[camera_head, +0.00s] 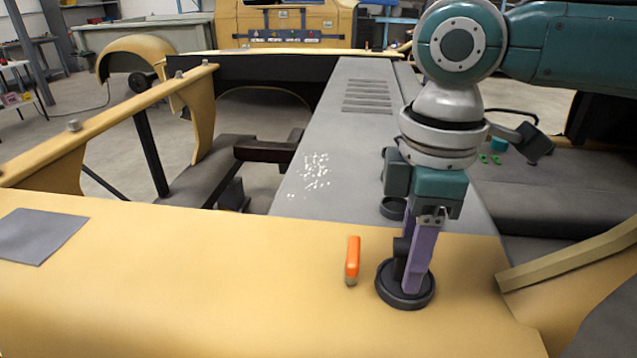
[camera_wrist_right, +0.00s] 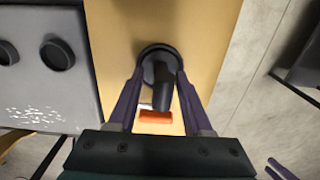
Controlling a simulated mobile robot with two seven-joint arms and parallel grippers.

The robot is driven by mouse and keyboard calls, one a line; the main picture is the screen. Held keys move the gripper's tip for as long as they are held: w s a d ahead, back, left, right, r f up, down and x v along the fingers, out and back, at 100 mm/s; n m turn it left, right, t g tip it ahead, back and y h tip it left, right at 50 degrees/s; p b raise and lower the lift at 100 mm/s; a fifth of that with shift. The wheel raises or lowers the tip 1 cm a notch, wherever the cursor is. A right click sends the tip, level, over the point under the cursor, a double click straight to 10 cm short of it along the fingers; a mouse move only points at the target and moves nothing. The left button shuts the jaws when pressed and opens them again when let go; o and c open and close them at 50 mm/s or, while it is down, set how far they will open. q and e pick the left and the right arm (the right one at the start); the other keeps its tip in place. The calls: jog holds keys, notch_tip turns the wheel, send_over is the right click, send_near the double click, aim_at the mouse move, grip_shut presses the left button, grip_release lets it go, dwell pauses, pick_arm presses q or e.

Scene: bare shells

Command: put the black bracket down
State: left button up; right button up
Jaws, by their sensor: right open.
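The black bracket (camera_head: 405,299) has a round base and a short post. It stands on the yellow panel (camera_head: 200,290) in the front right of the head view. My right gripper (camera_head: 410,286) points down over it with its purple fingers at the base. In the right wrist view, the bracket (camera_wrist_right: 161,94) lies between the two spread fingers of the open gripper (camera_wrist_right: 161,78). The fingers hide part of the bracket, and I cannot tell whether they touch it. My left gripper is not in view.
A grey sheet (camera_head: 40,235) lies on the panel's left. Another black round part (camera_head: 393,208) and scattered white bits (camera_head: 315,175) are on the grey panel (camera_head: 350,140) behind. The yellow panel's middle is clear.

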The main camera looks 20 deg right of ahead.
notch_tip(320, 180, up, 12)
jog(key=s+a+f+m+t+y, duration=0.25)
jog(key=s+a+f, duration=0.45)
jog(key=a+f, duration=0.4)
jog(key=s+d+f+m+t+h, duration=0.1)
jog(key=s+d+f+m+h, duration=0.1)
jog(key=s+d+m, duration=0.5)
jog(key=shift+s+d+f+b, duration=0.45)
jog(key=shift+s+f, duration=0.35)
jog(key=shift+s, duration=0.2)
